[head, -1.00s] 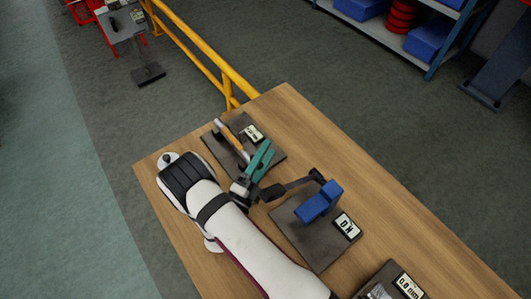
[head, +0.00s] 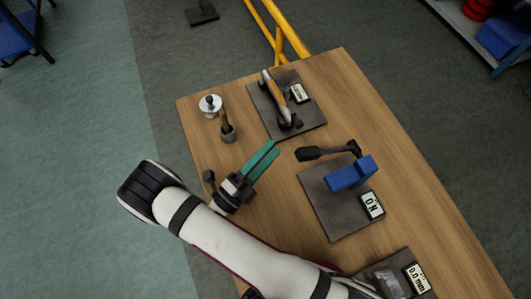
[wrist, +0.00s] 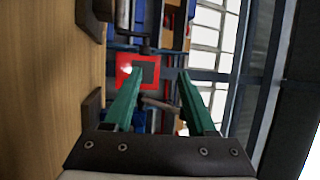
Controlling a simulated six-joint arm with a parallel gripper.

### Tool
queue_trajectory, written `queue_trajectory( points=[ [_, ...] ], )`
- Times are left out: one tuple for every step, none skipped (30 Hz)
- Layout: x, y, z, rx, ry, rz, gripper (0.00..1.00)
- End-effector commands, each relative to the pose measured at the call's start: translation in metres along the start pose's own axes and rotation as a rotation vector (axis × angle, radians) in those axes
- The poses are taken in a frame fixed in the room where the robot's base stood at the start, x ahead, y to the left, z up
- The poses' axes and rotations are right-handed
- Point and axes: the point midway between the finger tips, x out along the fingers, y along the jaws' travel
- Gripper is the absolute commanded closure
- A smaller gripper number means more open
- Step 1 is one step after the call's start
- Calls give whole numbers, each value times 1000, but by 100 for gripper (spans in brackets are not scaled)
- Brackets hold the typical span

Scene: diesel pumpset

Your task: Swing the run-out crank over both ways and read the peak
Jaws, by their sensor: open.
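Several gauge fixtures are on the table, and I cannot tell for sure which one is the run-out crank. A dark plate (head: 325,215) bears a blue block (head: 351,174) with a black crank arm (head: 322,153) pointing left; its display (head: 371,205) seems to read 0 N. A fixture at the lower right, partly cut off, has a display (head: 417,277) reading 0.0 mm. My gripper (head: 274,148) is open and empty, left of the black arm's end and apart from it. In the wrist view its teal fingers (wrist: 160,80) stand apart with nothing between them.
A wooden-handled fixture (head: 277,92) with a small display (head: 299,92) stands at the back of the table. A white round lidded piece (head: 210,105) and a grey cup with a brown handle (head: 228,130) stand near the left edge. A yellow railing (head: 275,25) runs behind the table.

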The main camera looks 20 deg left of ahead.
Motion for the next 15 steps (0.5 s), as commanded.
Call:
queue_trajectory(
  points=[
    [-4, -1, 0, 1, -2, 0, 43],
    [-6, -2, 0, 1, -2, 0, 43],
    [-7, -2, 0, 0, -1, 0, 43],
    [-8, -2, 0, 0, 0, 1, 43],
    [-8, -2, 0, 0, 0, 1, 43],
    [-8, -2, 0, -1, 1, 1, 43],
    [-8, -2, 0, -1, 1, 1, 43],
    [-8, -2, 0, -1, 1, 1, 43],
    [-8, -2, 0, -1, 0, 0, 43],
    [-8, -2, 0, -1, 0, 0, 43],
    [-8, -2, 0, 0, 0, 1, 43],
    [-8, -4, 0, 7, 2, 11, 43],
    [-7, -7, 0, 23, 6, 34, 43],
    [-6, -11, 0, 45, 12, 71, 43],
    [-4, -16, 0, 82, 19, 140, 43]
  ],
)
